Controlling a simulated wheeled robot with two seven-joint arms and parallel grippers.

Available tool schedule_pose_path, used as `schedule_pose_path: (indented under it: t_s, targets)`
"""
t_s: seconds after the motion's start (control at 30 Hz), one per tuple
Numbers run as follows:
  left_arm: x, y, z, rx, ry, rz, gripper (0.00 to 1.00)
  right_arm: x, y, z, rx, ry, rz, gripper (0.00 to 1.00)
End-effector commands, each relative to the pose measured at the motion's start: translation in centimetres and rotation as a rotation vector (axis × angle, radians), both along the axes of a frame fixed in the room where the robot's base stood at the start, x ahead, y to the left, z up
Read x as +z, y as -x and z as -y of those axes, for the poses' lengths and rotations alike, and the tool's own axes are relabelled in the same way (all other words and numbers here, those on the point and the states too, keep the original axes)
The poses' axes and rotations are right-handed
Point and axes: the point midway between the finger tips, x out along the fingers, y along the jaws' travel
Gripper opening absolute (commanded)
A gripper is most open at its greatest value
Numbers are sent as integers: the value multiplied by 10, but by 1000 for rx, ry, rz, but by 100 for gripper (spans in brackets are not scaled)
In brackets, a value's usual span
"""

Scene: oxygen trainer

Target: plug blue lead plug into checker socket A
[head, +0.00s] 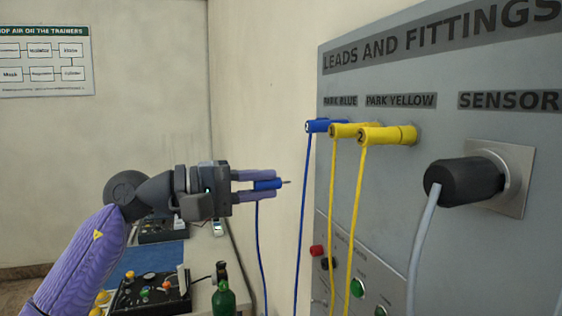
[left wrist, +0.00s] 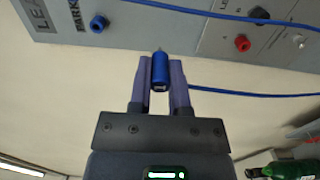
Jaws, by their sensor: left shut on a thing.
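My left gripper (head: 262,185) is shut on a blue lead plug (head: 267,184), whose metal pin points right toward the panel, apart from it. Its blue lead hangs down. In the left wrist view the plug (left wrist: 160,72) sits between the two fingers, pin pointing away. A lower panel section carries a red socket (head: 317,251) and a dark one beside it; the red one also shows in the left wrist view (left wrist: 242,43). Their labels are too small to read, so I cannot tell which is checker socket A. My right gripper is not in view.
Another blue plug (head: 325,126) sits in the panel under PARK BLUE, beside two yellow plugs (head: 388,135). Their leads hang down in front of the panel. A black sensor connector (head: 463,182) is at right. A green bottle (head: 223,292) and control boxes stand below left.

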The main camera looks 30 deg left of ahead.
Motion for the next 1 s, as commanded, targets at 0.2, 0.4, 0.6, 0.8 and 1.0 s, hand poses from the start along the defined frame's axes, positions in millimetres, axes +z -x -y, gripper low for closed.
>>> schedule_pose_path:
  t_s: [0.2, 0.4, 0.6, 0.8, 1.0]
  targets:
    - [-111, 15, -16, 17, 2, -6, 0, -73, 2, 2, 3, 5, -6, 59]
    - [-126, 20, -23, 33, -2, -5, 0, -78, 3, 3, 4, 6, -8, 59]
    - [-123, 20, -23, 33, -2, -5, 0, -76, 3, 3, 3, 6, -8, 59]
    - [-125, 19, -23, 34, -2, -4, 0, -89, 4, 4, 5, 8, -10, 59]
    - [-120, -2, -4, 33, 0, -4, 0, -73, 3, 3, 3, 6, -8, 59]
